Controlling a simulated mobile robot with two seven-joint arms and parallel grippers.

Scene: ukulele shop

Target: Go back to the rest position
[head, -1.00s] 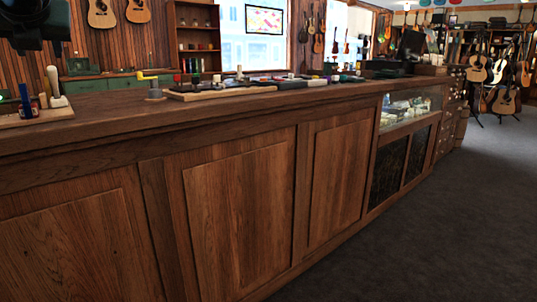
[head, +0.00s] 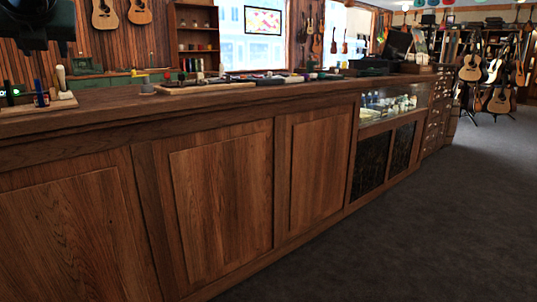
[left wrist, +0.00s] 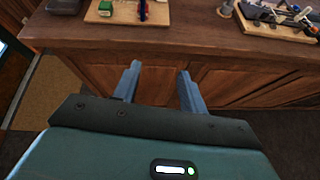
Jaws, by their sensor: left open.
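My left gripper (left wrist: 159,68) shows in the left wrist view, with its two blue-grey fingers apart and nothing between them. It is in front of the wooden counter (left wrist: 215,50), clear of it. In the head view, a dark shape at the top left corner looks like part of my left gripper or arm, cut off by the frame edge. My right gripper is in neither view.
The long wooden counter (head: 215,200) runs across the front and recedes to the right. A board (head: 75,98) with small tools lies on its left end. A glass display case (head: 385,103) adjoins it. Guitars on stands (head: 500,100) stand far right. Grey carpet (head: 440,230) is clear.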

